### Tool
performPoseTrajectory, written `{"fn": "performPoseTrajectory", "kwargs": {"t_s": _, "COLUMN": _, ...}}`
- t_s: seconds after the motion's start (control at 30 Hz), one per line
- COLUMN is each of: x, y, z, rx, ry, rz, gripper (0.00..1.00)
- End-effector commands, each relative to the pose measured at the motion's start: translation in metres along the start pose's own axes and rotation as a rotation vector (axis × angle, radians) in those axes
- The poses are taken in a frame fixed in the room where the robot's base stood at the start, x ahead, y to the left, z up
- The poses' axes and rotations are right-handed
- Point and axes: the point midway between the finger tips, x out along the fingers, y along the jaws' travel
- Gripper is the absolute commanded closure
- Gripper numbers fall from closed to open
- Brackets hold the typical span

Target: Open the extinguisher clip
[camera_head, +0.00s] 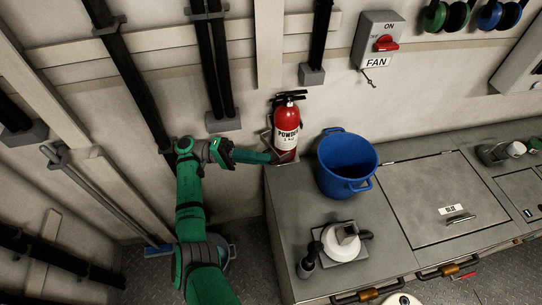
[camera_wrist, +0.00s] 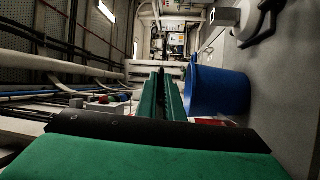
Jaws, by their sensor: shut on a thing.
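The red fire extinguisher (camera_head: 287,127) with a white "POWDER" label and black handle stands upright against the wall, at the back left corner of the grey counter. A metal bracket (camera_head: 267,136) shows at its left side. My gripper (camera_head: 268,158) reaches in from the left, its green fingers pointing right at the lower left of the extinguisher. In the wrist view my gripper's two long green fingers (camera_wrist: 161,98) lie close together. The clip between the fingertips is too small to make out. A bit of red (camera_wrist: 208,122) shows below the bucket in the wrist view.
A blue bucket (camera_head: 347,162) stands on the counter (camera_head: 285,208) just right of the extinguisher, and it fills the right of the wrist view (camera_wrist: 217,90). A white-and-black device (camera_head: 341,242) sits nearer. A fan switch (camera_head: 377,40) and pipes are on the wall.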

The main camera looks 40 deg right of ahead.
Motion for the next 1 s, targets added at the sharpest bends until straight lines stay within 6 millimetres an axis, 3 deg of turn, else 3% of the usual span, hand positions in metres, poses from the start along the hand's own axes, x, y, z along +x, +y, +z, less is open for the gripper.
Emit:
{"fn": "performPoseTrajectory", "kwargs": {"t_s": 0.5, "x": -0.0086, "y": 0.002, "z": 0.0041, "rx": 0.001, "ry": 0.003, "rz": 0.001, "gripper": 1.0}}
{"fn": "performPoseTrajectory", "kwargs": {"t_s": 0.53, "x": -0.0085, "y": 0.002, "z": 0.0042, "rx": 0.001, "ry": 0.002, "rz": 0.001, "gripper": 0.85}}
{"fn": "performPoseTrajectory", "kwargs": {"t_s": 0.6, "x": -0.0078, "y": 0.0018, "z": 0.0039, "rx": 0.001, "ry": 0.001, "rz": 0.001, "gripper": 0.74}}
{"fn": "performPoseTrajectory", "kwargs": {"t_s": 1.0, "x": -0.0042, "y": 0.0083, "z": 0.0021, "rx": 0.003, "ry": -0.003, "rz": 0.0, "gripper": 0.74}}
